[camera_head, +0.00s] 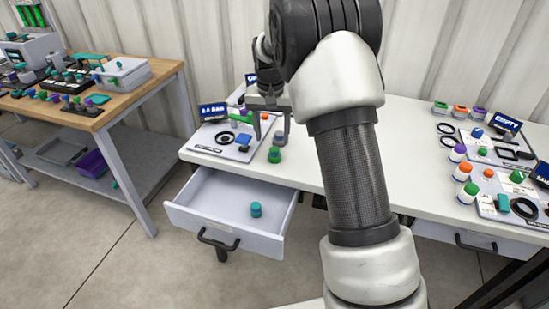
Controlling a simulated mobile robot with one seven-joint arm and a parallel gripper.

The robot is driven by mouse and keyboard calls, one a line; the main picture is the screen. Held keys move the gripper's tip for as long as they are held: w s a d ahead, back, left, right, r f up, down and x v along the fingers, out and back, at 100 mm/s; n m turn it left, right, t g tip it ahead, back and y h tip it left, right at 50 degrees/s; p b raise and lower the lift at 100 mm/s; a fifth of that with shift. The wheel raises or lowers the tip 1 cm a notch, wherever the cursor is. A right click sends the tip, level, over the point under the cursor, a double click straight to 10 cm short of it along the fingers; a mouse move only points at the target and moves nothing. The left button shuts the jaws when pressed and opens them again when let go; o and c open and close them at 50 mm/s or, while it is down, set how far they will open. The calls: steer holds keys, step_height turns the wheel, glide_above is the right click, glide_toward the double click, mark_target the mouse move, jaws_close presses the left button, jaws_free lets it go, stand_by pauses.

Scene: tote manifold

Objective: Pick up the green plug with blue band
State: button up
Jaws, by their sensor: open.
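A green plug (274,155) stands near the front edge of the white table, just in front of my gripper; I cannot make out a blue band on it. A teal plug (256,209) stands in the open drawer, apart from my gripper. A green-topped plug with a white body (468,193) stands at the right of the table, and its band is too small to be sure of. My gripper (268,112) is open above the left tray, pointing down, with small parts around and partly behind it.
The white drawer (190,214) stands open below the table (300,170). A left tray (205,139) holds a black ring and small parts. Right trays (490,205) hold several plugs and rings. A wooden bench (150,78) with many plugs stands left. My arm hides the middle of the table.

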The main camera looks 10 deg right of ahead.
mark_target(275, 149)
step_height(275, 149, down, 2)
steer(key=shift+w+d+f, duration=0.1)
steer(key=shift+w, duration=0.05)
steer(key=f, duration=0.1)
steer(key=f+b, duration=0.1)
steer(key=f, duration=0.2)
steer(key=shift+d+b, duration=0.3)
steer(key=shift+w+f, duration=0.1)
steer(key=shift+f, duration=0.35)
steer(key=shift+c, duration=0.4)
steer(key=c, duration=1.1)
